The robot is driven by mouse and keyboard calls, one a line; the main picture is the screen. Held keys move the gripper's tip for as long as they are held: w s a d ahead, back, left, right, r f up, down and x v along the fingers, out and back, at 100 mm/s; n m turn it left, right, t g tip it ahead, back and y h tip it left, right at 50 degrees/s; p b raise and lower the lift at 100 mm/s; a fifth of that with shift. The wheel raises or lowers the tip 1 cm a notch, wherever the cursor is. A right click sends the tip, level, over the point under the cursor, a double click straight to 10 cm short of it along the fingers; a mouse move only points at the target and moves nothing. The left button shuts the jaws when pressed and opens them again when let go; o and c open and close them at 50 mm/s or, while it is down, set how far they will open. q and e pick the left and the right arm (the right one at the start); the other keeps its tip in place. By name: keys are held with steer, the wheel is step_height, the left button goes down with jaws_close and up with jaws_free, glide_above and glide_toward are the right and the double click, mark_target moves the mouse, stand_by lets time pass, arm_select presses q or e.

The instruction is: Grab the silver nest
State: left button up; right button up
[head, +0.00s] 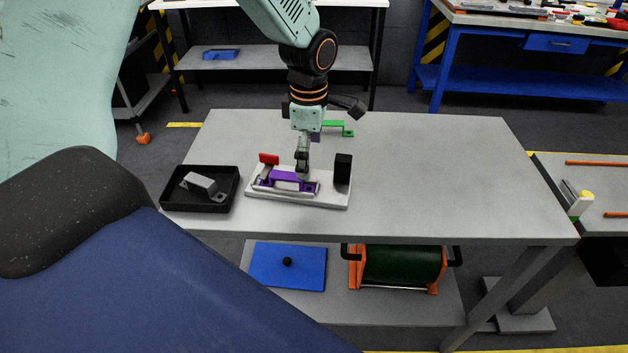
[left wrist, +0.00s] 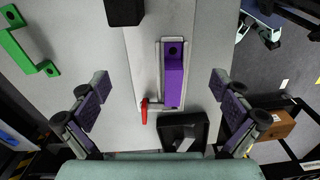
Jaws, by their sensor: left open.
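A pale fixture plate (head: 330,201) lies on the grey table and carries a purple bracket (head: 286,180). A thin silver nest (left wrist: 161,62) frames the bracket, seen in the left wrist view. The purple bracket (left wrist: 173,80) fills most of it. A red lever (left wrist: 144,110) sits at one end and a black block (head: 343,169) at the other. My left gripper (head: 303,172) points down above the fixture. In the left wrist view, my left gripper (left wrist: 160,82) has its fingers wide apart, either side of the plate, holding nothing. My right gripper is not in view.
A black tray (head: 169,206) with a grey bracket (head: 200,184) stands left of the fixture. A green bracket (head: 334,128) lies behind it. The right part of the table (head: 440,175) is clear. A blue plate (head: 278,268) and a green roller (head: 405,265) sit on the shelf below.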

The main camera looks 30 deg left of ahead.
mark_target(304, 185)
arm_select(q)
steer(key=f, duration=0.2)
steer(key=a+f, duration=0.1)
steer(key=f, duration=0.3)
steer(key=shift+s+a+b, duration=0.25)
steer(key=shift+b, duration=0.1)
steer(key=shift+d+f, duration=0.15)
steer(key=shift+f, duration=0.1)
steer(key=shift+c, duration=1.4)
steer(key=shift+s+d+r, duration=0.1)
steer(key=shift+s, duration=0.1)
jaws_close()
